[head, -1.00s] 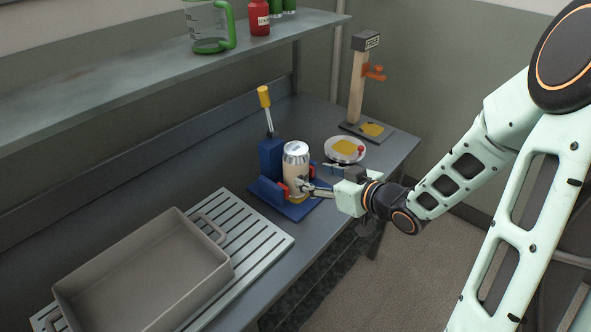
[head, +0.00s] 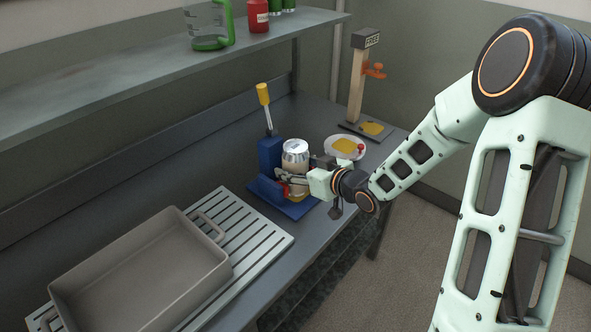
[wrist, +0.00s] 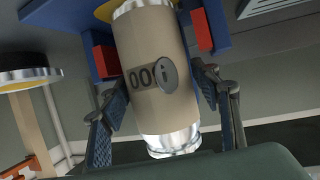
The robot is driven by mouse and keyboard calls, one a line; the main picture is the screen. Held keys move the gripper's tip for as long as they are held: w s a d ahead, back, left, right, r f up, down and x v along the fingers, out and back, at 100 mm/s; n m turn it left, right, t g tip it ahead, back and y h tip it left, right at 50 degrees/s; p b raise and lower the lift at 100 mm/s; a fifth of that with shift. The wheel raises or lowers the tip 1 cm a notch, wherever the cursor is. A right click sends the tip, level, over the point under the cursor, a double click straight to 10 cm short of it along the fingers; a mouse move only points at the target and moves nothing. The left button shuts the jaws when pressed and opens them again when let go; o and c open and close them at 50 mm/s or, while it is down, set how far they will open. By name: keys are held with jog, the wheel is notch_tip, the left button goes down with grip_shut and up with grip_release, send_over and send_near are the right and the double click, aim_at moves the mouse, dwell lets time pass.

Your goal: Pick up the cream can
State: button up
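The cream can (head: 295,161) with silver ends stands upright in a blue seamer (head: 269,158) with a yellow-knobbed lever. In the wrist view the can (wrist: 155,50) appears upside down and shows a dark label with digits and a grey round disc. My gripper (head: 288,179) is level with the can's body. In the wrist view my gripper (wrist: 160,85) has one finger on each side of the can. The fingers look open, with narrow gaps beside the can; contact at the tips is hard to judge. The can's base is partly hidden in the head view.
Red pads (wrist: 105,60) of the seamer flank the can closely. A white round dish (head: 344,148) and a wooden post stand (head: 358,90) are behind to the right. A grey tray (head: 140,270) sits on a slatted rack (head: 262,238) at the front left. A shelf (head: 150,75) runs above.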

grip_shut()
jog(key=shift+r, duration=0.1)
jog(key=shift+r, duration=0.1)
